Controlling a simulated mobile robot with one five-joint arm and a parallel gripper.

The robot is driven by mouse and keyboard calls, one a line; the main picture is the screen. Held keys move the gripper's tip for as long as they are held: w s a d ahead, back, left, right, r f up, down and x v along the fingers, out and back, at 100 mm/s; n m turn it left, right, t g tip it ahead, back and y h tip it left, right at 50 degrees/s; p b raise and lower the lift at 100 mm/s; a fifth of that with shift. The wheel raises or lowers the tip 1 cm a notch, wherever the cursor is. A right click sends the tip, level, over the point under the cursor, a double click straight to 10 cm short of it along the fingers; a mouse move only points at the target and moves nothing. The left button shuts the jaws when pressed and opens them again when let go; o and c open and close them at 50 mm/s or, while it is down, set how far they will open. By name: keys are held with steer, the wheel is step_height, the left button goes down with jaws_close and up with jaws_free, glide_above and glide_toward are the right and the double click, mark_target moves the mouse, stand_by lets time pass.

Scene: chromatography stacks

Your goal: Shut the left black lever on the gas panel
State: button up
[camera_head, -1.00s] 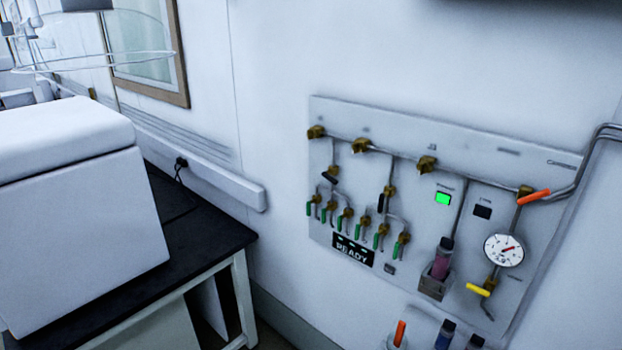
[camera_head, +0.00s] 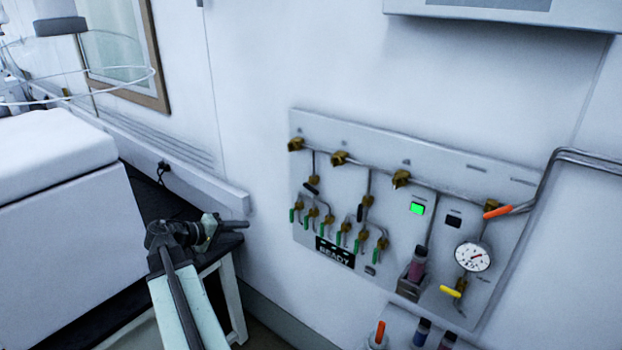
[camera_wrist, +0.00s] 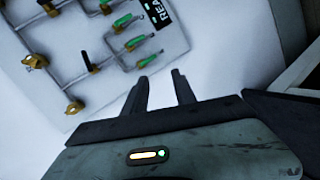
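The gas panel (camera_head: 400,170) is on the wall. Its left black lever (camera_head: 311,189) sits slanted on the leftmost branch pipe, below the top-left brass valve (camera_head: 295,144). I take the black lever (camera_wrist: 92,68) in the wrist view to be the same one. A second black lever (camera_head: 361,212) stands upright, in line with its pipe, to the right. My gripper (camera_head: 238,224) is in front of the panel's left side, left of the lever and lower in the head view. In the wrist view its two fingers (camera_wrist: 160,75) are apart, with nothing between them.
A row of green levers (camera_head: 339,238) hangs below the black levers, above the READY sign (camera_head: 334,253). A dark-topped bench (camera_head: 150,200) with a white box (camera_head: 50,210) stands at the left. An orange-handled lever (camera_head: 497,212) and a gauge (camera_head: 473,257) are at the right.

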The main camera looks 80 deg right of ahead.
mark_target(311, 191)
steer(key=s+d+r+g, duration=0.1)
steer(key=s+d+r, duration=0.2)
steer(key=s, duration=0.4)
steer(key=s+d+r+m+g, duration=0.1)
steer(key=s+d+r+g, duration=0.1)
steer(key=s+d, duration=0.3)
steer(key=s+d+r+m+g, duration=0.1)
steer(key=s+d+r, duration=0.3)
steer(key=s, duration=0.5)
steer(key=shift+s+g, duration=0.15)
steer(key=shift+g, duration=0.15)
steer(key=shift+a, duration=0.1)
jaws_close()
